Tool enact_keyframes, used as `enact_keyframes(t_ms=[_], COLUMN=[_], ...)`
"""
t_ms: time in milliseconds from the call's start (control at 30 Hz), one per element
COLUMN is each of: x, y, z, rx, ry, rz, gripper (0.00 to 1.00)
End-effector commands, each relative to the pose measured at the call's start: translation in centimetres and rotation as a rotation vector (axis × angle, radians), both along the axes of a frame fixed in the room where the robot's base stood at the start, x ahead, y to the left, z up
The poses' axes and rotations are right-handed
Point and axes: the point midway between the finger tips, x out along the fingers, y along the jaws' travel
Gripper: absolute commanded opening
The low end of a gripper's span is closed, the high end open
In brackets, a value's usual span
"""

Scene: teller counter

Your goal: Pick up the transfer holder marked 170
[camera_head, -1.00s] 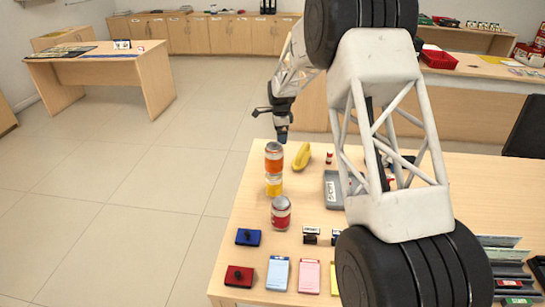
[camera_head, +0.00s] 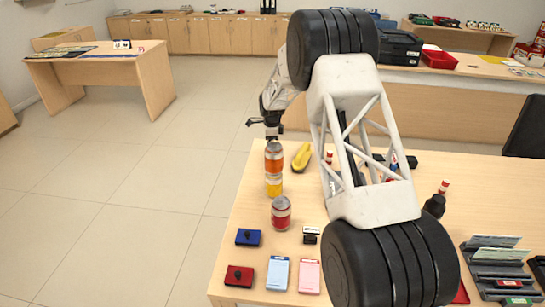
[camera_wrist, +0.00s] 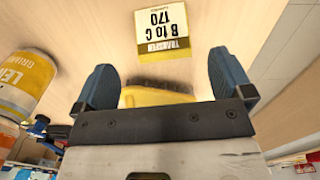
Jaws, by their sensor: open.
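The transfer holder marked 170 (camera_wrist: 162,32) shows in the wrist view as a yellow-and-white card reading "TRANSFER B to C 170", upside down, against a wood surface. It lies ahead of my gripper (camera_wrist: 161,66), slightly beyond the fingertips. The two blue fingers are spread apart with no visible contact on the card. A yellow shape (camera_wrist: 156,95) shows between the fingers; I cannot tell whether it belongs to the holder. In the head view, my gripper (camera_head: 271,132) is above the table's far left edge, near the stacked cans. I cannot make out the holder there.
Floor lies left of the table.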

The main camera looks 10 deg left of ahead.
Motion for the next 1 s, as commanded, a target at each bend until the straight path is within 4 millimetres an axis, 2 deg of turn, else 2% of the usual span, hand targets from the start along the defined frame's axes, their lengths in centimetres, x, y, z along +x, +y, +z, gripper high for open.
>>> enact_keyframes(t_ms=[200,667,1000], x=[0.0,0.0,0.3], y=[0.0,0.0,0.2], z=[-1.7,-2.1,-4.7], rx=[0.000,0.000,0.000], ry=[0.000,0.000,0.000], rz=[0.000,0.000,0.000], gripper=[0.98,0.98,0.98])
